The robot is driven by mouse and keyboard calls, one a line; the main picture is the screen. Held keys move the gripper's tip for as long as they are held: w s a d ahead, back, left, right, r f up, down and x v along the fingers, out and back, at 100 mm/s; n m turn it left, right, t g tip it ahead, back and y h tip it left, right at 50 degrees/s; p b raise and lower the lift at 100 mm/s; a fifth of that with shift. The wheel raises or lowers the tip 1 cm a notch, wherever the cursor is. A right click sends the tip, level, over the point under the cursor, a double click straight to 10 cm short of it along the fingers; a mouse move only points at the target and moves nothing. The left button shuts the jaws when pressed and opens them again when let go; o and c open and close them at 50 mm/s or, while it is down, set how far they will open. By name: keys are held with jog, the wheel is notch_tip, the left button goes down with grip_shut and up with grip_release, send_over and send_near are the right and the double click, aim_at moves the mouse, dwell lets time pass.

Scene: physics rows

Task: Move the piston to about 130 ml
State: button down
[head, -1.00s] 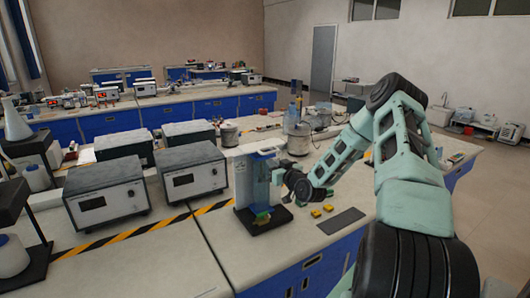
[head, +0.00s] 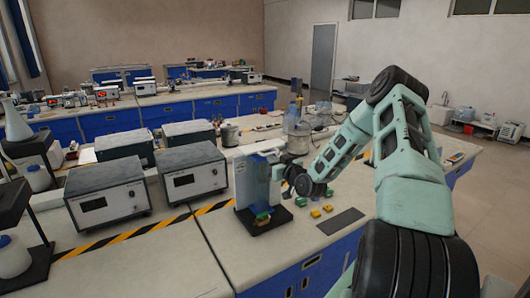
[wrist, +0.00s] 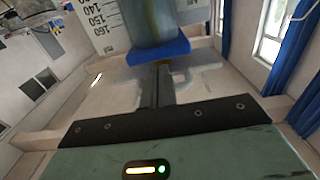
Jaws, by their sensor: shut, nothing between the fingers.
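The piston apparatus stands on the bench in the head view, with a pale upright panel (head: 248,182) on a black base (head: 268,224). In the wrist view its scale (wrist: 100,18) shows 140, 150 and 160. A greyish cylinder (wrist: 150,20) ends in a wide blue part (wrist: 158,50). My gripper (wrist: 162,68) is shut and empty, its fingertips close to the blue part's near edge; I cannot tell whether they touch. In the head view my gripper (head: 284,174) is at the panel's right side. The piston's exact level is not readable.
Small yellow blocks (head: 315,213) and a dark flat pad (head: 341,221) lie to the right of the base. A clear vessel (head: 297,130) is behind. The front bench edge is clear.

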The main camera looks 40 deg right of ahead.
jog(key=shift+r, duration=0.3)
jog(key=shift+r+p, duration=1.15)
jog(key=shift+r, duration=0.7)
jog(key=shift+f, duration=0.1)
jog(key=f+b+v, duration=0.1)
jog(key=b+v, duration=0.1)
jog(key=v, duration=0.7)
jog(key=shift+f, duration=0.2)
